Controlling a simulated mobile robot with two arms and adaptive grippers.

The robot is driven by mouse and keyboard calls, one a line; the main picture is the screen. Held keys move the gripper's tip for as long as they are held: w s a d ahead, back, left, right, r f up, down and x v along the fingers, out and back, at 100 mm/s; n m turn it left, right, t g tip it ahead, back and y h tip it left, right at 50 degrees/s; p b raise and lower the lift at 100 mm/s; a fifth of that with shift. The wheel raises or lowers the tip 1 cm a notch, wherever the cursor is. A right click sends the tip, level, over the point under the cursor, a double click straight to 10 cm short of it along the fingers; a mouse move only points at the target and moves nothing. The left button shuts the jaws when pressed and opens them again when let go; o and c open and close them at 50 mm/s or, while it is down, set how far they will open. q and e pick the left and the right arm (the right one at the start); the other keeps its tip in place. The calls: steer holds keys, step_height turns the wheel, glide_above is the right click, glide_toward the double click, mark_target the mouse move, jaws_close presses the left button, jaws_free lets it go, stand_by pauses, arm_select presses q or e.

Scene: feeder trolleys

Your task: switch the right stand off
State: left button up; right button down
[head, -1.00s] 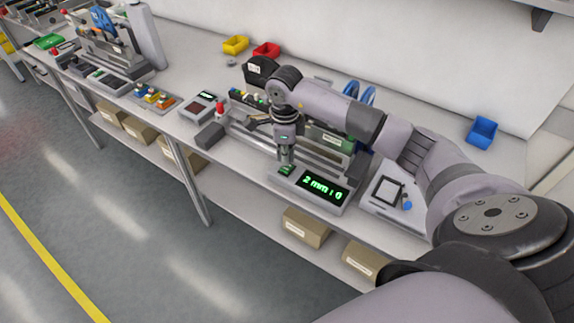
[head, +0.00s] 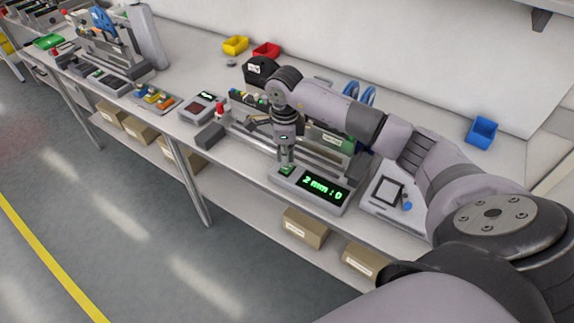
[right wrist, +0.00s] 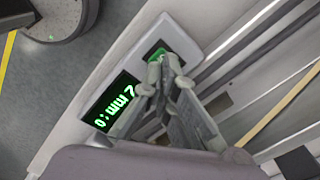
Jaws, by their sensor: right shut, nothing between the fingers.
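The right stand is a grey feeder stand with rails, and its front control box (head: 334,200) carries a lit display (head: 324,189) with green characters reading "2 mm : 0". A green switch (head: 286,171) sits at the left end of that box. My right gripper (head: 286,165) points down over the switch, shut and empty. In the right wrist view, the fingertips (right wrist: 166,60) are at the green switch (right wrist: 156,52) and partly cover it; I cannot tell whether they touch it. The display (right wrist: 112,108) is lit there too. My left gripper is not in view.
A grey box with a small display (head: 199,106) and a red-topped button (head: 220,109) stand left of the stand. A tablet-like panel (head: 387,192) lies to its right. Cardboard boxes (head: 305,228) sit on the lower shelf.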

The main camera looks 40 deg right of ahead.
mark_target(285, 168)
steer(key=shift+s+f+b, duration=0.1)
steer(key=shift+f+b, duration=1.1)
steer(key=shift+f, duration=0.25)
stand_by(0.5)
steer(key=shift+r+p, duration=0.65)
steer(key=shift+r, duration=0.25)
steer(key=shift+r+p, duration=1.45)
steer(key=shift+r, duration=1.15)
